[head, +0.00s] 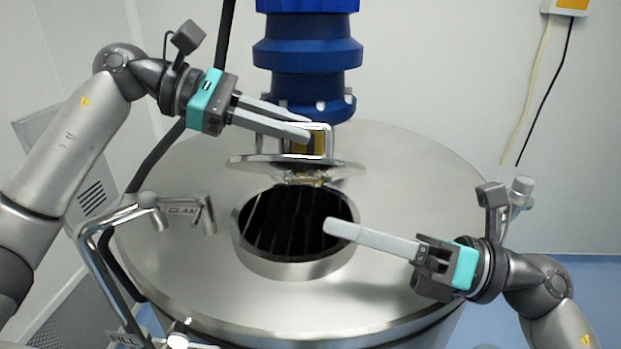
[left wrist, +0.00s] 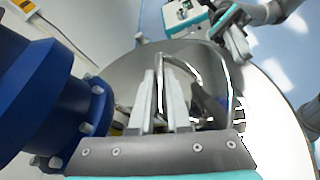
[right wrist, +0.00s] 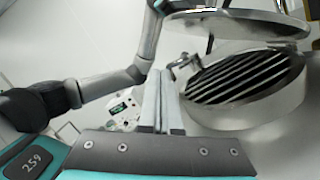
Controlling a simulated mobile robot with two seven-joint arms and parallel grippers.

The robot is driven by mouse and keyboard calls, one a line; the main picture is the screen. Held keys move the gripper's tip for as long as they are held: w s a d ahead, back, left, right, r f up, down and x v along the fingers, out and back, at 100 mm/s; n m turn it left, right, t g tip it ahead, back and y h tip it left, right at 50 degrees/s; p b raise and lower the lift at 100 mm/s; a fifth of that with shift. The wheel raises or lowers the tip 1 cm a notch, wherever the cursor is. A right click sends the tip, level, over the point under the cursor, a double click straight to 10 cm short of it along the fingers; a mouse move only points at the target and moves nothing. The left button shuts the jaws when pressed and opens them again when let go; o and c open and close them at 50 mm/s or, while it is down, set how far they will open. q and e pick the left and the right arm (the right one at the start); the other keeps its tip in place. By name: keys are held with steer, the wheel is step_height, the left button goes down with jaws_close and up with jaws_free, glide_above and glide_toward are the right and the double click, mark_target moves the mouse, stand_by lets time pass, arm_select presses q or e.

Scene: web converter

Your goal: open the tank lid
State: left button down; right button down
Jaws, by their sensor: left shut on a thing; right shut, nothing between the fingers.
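The tank lid (head: 250,161) is a round metal plate with a square loop handle (head: 328,127) on top. It stands raised over the back of the round tank opening (head: 300,270), leaving the dark inside with its bars in view. My left gripper (head: 308,134) is shut on the handle, which also shows between its fingers in the left wrist view. My right gripper (head: 330,229) is shut and empty, its fingertips over the opening's right front rim. The right wrist view shows the opening (right wrist: 245,85) with the lid (right wrist: 235,27) above it.
The steel tank top (head: 430,200) surrounds the opening. A blue motor column (head: 307,60) rises just behind the lid. A bent metal clamp (head: 205,215) and pipes stand at the left of the opening. The tank top's right side is largely clear.

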mark_target(286, 161)
steer(key=a+r, duration=0.1)
steer(key=w+a+r, duration=0.1)
steer(key=a, duration=0.1)
steer(key=w+a+r, duration=0.1)
steer(key=shift+w+a+r, duration=0.1)
steer(key=shift+w+a, duration=0.05)
steer(key=shift+a, duration=0.1)
steer(key=shift+w+r, duration=0.35)
steer(key=shift+r, duration=0.15)
steer(key=shift+w+d+r, duration=0.1)
steer(key=shift+w+r, duration=0.3)
steer(key=shift+r, duration=0.2)
arm_select(q)
steer(key=c, duration=0.9)
jaws_free()
